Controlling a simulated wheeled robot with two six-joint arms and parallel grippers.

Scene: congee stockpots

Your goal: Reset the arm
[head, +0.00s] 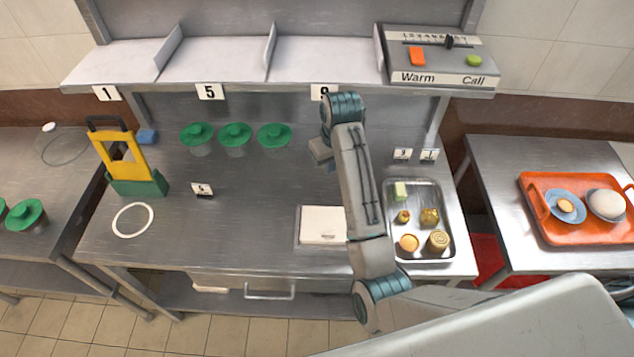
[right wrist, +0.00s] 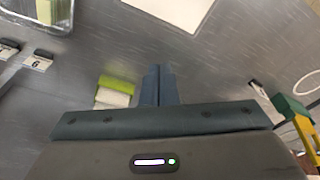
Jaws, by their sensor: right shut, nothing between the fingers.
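My right arm reaches over the middle of the steel table (head: 255,220). My right gripper (head: 331,168) hangs above the table's back part, partly hidden by my own arm. In the right wrist view its two dark fingers (right wrist: 158,84) are together with nothing between them. A green-and-white block (right wrist: 115,92) shows beside the fingers there, apart from them as far as I can tell. My left gripper is not in view.
A metal tray (head: 450,228) with food pieces lies right of my arm, a white board (head: 322,226) left of it. Green-lidded pots (head: 235,135) stand at the back. A yellow-and-green stand (head: 135,175) is at left. A shelf (head: 225,60) overhangs; an orange tray (head: 575,235) is far right.

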